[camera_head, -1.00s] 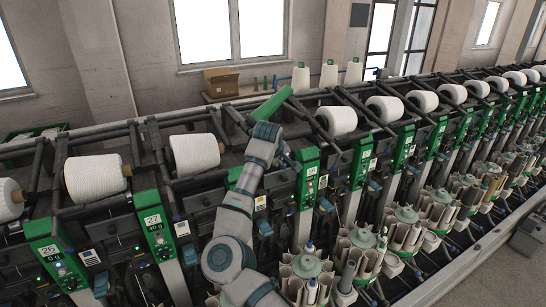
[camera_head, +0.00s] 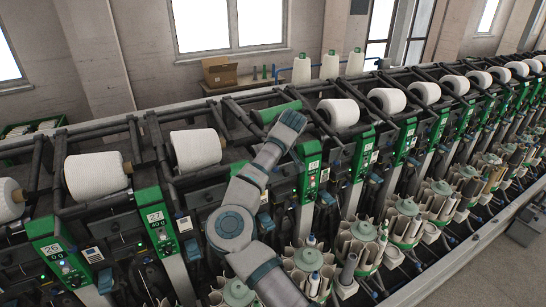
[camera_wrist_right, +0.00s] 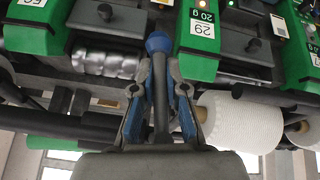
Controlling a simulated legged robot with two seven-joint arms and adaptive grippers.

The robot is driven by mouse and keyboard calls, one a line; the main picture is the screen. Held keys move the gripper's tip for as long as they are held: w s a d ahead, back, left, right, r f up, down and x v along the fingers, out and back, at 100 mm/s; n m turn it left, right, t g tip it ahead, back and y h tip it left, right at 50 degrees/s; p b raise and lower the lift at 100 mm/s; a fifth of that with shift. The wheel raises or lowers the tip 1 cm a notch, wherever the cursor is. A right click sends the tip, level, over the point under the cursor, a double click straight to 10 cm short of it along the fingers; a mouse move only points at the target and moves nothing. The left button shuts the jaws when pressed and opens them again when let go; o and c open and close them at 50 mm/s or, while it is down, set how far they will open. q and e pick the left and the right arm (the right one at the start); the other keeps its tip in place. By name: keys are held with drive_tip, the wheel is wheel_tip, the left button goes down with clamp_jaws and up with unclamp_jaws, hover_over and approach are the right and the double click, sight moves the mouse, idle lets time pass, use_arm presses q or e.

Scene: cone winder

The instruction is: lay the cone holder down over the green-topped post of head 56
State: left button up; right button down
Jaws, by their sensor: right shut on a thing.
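My right gripper (camera_wrist_right: 158,88) is shut on the dark bar of the cone holder, between blue-padded fingers. The bar's blue knob (camera_wrist_right: 158,42) sticks out past the fingertips. The wrist view is upside down. There the knob is beside a green-topped post (camera_wrist_right: 200,45) whose label looks like 29; I cannot tell whether they touch. In the head view the green tube (camera_head: 276,112) lies nearly level behind my right wrist, and a green-topped post (camera_head: 310,160) stands in front of it. My wrist hides the fingers there. My left gripper is not in view.
White yarn cones sit on both sides, one at the left (camera_head: 195,150) and one at the right (camera_head: 340,112). A neighbouring green top (camera_wrist_right: 35,22) is close by in the wrist view. Bobbin magazines (camera_head: 308,262) stand along the front. A cardboard box (camera_head: 219,73) is behind the machine.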

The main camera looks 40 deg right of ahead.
drive_tip(key=shift+s+a+f+y+p, duration=0.1)
drive_tip(key=shift+a+f+y+p, duration=0.2)
drive_tip(key=shift+y, duration=0.3)
idle(0.3)
drive_tip(key=c, duration=1.2)
unclamp_jaws()
drive_tip(key=shift+s+r, duration=0.25)
drive_tip(key=shift+r, duration=0.1)
drive_tip(key=shift+r, duration=0.3)
drive_tip(key=v, duration=1.1)
drive_tip(key=shift+s, duration=0.25)
